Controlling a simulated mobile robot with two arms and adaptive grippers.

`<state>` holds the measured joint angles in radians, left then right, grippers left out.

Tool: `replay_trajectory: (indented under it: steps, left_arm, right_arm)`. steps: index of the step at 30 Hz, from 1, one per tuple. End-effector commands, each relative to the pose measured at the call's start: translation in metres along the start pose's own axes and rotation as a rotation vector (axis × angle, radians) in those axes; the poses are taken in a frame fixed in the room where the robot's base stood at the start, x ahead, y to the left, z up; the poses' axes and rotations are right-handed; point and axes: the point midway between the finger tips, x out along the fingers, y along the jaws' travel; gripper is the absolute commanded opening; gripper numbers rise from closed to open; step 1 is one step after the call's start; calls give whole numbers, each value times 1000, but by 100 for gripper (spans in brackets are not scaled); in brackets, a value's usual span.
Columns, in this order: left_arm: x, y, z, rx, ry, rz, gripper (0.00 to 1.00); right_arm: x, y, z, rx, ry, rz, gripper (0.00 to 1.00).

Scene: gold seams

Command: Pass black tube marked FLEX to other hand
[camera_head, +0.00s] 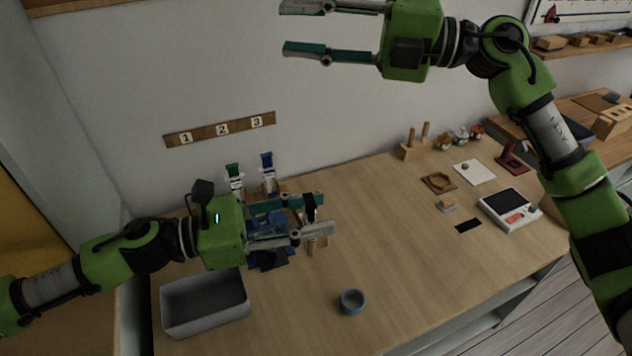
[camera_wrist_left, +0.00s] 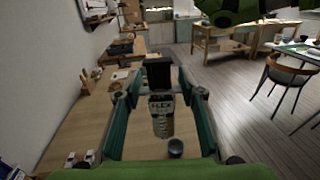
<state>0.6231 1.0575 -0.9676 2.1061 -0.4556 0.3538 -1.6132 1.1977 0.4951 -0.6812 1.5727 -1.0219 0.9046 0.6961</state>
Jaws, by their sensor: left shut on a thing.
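The black tube marked FLEX (camera_wrist_left: 160,112) stands between the fingers of my left gripper (camera_wrist_left: 158,98) in the left wrist view, its label facing the camera and its wide black end at the top. In the head view, my left gripper (camera_head: 317,213) is shut on the tube (camera_head: 310,206), which is small and partly hidden by the fingers there. It is held above the table. My right gripper (camera_head: 286,28) is high in front of the wall, above the left one, with its fingers wide apart and nothing between them.
A green-capped tube (camera_head: 235,178) and a blue-capped tube (camera_head: 268,170) stand behind my left gripper. A grey bin (camera_head: 205,302) is at the front left, a small blue-grey cup (camera_head: 352,301) at the front. A scale (camera_head: 512,208) sits at the right. Mid-table is mostly clear.

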Motion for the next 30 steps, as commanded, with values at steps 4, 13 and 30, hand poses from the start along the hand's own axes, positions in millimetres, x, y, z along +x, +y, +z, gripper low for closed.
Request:
replay_trajectory:
  steps: [4,13,30]
  left_arm:
    - [0,0,0,0,0,0,15]
    - [0,0,0,0,0,0,15]
    - [0,0,0,0,0,0,15]
  right_arm:
    - [40,-13,-82,-88,204,-252,32]
    - [25,-92,-176,-301,343,-956,32]
    - [-39,-132,-163,-482,144,-1463,32]
